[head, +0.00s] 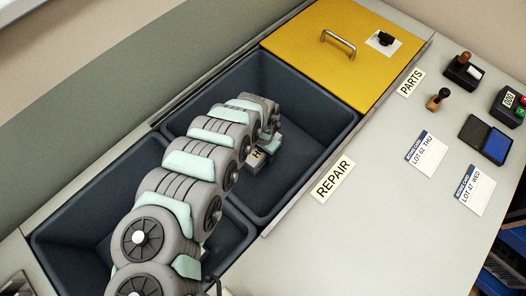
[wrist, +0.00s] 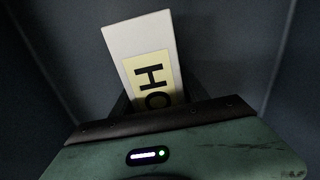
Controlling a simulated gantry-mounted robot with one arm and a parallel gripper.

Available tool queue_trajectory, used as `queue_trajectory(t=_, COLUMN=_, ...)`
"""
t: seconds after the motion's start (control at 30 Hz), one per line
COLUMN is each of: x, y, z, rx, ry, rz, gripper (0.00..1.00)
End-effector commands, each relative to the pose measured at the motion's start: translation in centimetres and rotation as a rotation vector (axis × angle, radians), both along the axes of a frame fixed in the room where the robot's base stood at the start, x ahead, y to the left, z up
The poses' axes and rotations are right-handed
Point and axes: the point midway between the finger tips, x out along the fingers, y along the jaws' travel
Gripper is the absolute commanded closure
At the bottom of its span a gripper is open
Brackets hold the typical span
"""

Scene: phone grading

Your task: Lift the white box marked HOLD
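The white box (wrist: 139,40) carries a yellow label with the letters "HO" in the wrist view; its lower part is hidden behind my gripper (wrist: 160,122). In the head view a small part of the box (head: 256,154), with an "H" showing, is low in the dark bin (head: 318,103) beside the REPAIR label. My gripper (head: 267,142) is down in this bin, right at the box, and partly covers it. The fingers cannot be made out, so I cannot tell whether they touch or grip the box.
A second dark bin (head: 50,243) adjoins at lower left, mostly behind my arm. Bin walls stand close around the gripper. A yellow lid (head: 310,32) with a metal handle lies at the back. The counter at right holds stamps, an ink pad (head: 485,137) and lot cards (head: 426,153).

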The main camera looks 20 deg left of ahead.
Motion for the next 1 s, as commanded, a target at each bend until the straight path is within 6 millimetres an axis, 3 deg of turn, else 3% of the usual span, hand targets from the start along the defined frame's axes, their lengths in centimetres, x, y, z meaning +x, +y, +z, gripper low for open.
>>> queue_trajectory(t=0.6, x=0.02, y=-0.01, z=0.01, rx=0.000, ry=0.000, rz=0.000, gripper=0.99)
queue_trajectory(t=1.0, x=0.04, y=0.02, z=0.19, rx=0.001, ry=-0.001, rz=0.000, gripper=1.00)
